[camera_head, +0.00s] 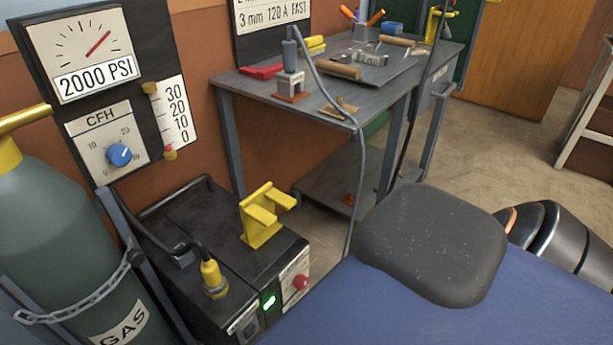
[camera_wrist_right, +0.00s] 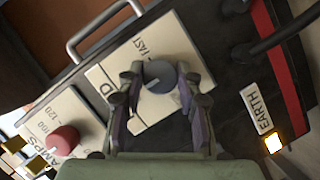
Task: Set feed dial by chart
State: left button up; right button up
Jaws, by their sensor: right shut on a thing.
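The feed dial (camera_wrist_right: 159,75) is a dark grey round knob with a pale pointer mark, on a cream plate (camera_wrist_right: 103,78) marked FAST in the right wrist view. My right gripper (camera_wrist_right: 160,86) is shut on this knob, one finger on each side. The pointer mark slants toward the lower left of that picture, away from the FAST label. The chart (camera_head: 270,14) hangs on the wall at the top of the head view; its readable line says 3 mm 120 A FAST, and its upper part is cut off. My left gripper is not in view.
Beside the feed plate is a red AMPS knob (camera_wrist_right: 63,141); an EARTH label (camera_wrist_right: 262,110) with a lit lamp (camera_wrist_right: 273,144) is at right. The head view shows a black machine (camera_head: 180,225), a gas cylinder (camera_head: 70,235), a blue CFH dial (camera_head: 120,154) and a cluttered workbench (camera_head: 240,82).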

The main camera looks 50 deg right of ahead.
dwell(0.7)
jog(key=o, duration=1.2)
jog(key=shift+c, duration=0.2)
jog(key=shift+s, duration=0.15)
jog(key=v, duration=0.7)
jog(key=shift+s+r, duration=0.1)
jog(key=shift+s, duration=0.05)
